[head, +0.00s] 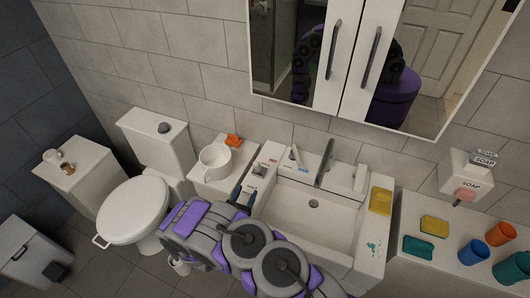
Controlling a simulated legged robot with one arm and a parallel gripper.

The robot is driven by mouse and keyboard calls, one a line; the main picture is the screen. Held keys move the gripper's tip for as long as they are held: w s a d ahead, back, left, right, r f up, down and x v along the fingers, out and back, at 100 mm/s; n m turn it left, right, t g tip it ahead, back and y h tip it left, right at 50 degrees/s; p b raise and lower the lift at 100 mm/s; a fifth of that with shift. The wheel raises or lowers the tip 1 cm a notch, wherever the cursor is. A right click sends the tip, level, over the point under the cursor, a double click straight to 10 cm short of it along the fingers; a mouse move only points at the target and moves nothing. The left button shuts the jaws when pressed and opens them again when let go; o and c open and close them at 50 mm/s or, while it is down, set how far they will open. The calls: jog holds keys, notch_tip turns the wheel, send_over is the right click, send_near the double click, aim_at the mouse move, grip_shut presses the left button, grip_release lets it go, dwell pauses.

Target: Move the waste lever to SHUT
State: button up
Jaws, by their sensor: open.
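The white sink (315,218) is right of the middle, with a dark drain (314,204) in its basin. A small grey lever-like fitting (259,170) sits on the sink's left back corner beside tiny labels; I take it for the waste lever. The label text is too small to read, so its setting cannot be told. My gripper (242,196) is open and empty, with its dark blue fingers just in front of this fitting. Whether they touch it cannot be told. My purple and grey arm covers the sink's front left part.
A tap (325,164) and another small handle (294,155) stand at the sink's back. A toilet (134,208) stands further left. A shelf (408,217) with sponges and cups is right. A mirrored cabinet (445,122) hangs above.

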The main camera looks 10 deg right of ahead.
jog(key=shift+a, duration=0.9)
jog(key=shift+d+r, duration=0.1)
jog(key=shift+d, duration=1.8)
jog(key=s+a, duration=0.1)
jog(key=a, duration=0.1)
jog(key=s+a, duration=0.3)
jog(key=a, duration=0.1)
jog(key=shift+s, duration=0.3)
jog(key=s, duration=0.8)
jog(key=b, duration=0.8)
send_near(258, 162)
jog(key=s+a+f, duration=0.2)
jog(key=s+a, duration=0.1)
jog(key=s+a+f, duration=0.1)
jog(key=a+f, duration=0.1)
jog(key=shift+s+a, duration=0.25)
jog(key=shift+s, duration=0.1)
jog(key=w+d, duration=0.1)
jog(key=w+d+r+b, duration=0.1)
jog(key=d, duration=0.1)
jog(key=shift+w, duration=0.2)
jog(key=b+x, duration=0.3)
jog(key=x, duration=1.2)
jog(key=shift+w+d, duration=0.2)
jog(key=shift+w, duration=0.1)
